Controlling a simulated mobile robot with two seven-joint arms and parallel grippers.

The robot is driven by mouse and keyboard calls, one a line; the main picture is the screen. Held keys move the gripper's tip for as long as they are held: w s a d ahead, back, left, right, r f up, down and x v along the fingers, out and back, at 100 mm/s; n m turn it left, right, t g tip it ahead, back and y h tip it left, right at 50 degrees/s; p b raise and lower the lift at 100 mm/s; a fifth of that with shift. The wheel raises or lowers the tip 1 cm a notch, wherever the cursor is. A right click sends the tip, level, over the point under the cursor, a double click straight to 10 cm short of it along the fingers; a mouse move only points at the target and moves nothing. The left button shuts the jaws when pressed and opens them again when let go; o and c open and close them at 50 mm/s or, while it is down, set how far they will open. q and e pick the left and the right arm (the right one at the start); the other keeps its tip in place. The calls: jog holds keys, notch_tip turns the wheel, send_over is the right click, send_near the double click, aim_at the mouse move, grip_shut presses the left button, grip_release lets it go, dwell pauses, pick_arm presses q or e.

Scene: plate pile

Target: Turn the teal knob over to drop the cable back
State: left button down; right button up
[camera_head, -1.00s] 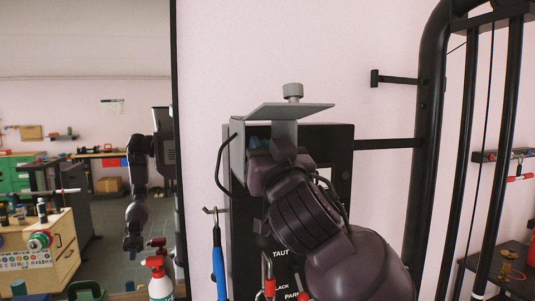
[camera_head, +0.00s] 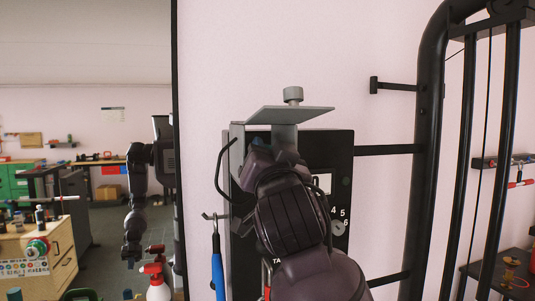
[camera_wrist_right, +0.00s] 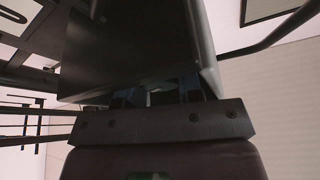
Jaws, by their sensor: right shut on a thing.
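In the right wrist view, a pale teal bit of the knob (camera_wrist_right: 161,98) shows between the dark fingers of my right gripper (camera_wrist_right: 165,94), which is shut on it. In the head view my right wrist covers the knob and most of the gripper; only a dark blue piece (camera_head: 258,141) shows beside the bracket. The black control box (camera_head: 342,167) is on the wall behind my arm, with the numbers 4, 5 and 6 showing. A cable (camera_head: 222,165) loops at its left side. My left gripper does not show directly.
A grey bracket plate (camera_head: 290,114) with a bolt on top juts out above my wrist. A blue-handled tool (camera_head: 217,270) hangs from a hook at the left. A thick black frame (camera_head: 432,130) stands to the right. A red and white spray bottle (camera_head: 158,282) is lower left.

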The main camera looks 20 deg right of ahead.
jog(key=shift+r, duration=0.1)
jog(key=o, duration=0.5)
jog(key=shift+o, duration=0.7)
jog(key=shift+n+y, duration=0.4)
jog(key=shift+n, duration=0.4)
jog(key=shift+n+t+y+p, duration=0.3)
jog(key=shift+n+y, duration=0.5)
jog(key=shift+n, duration=0.4)
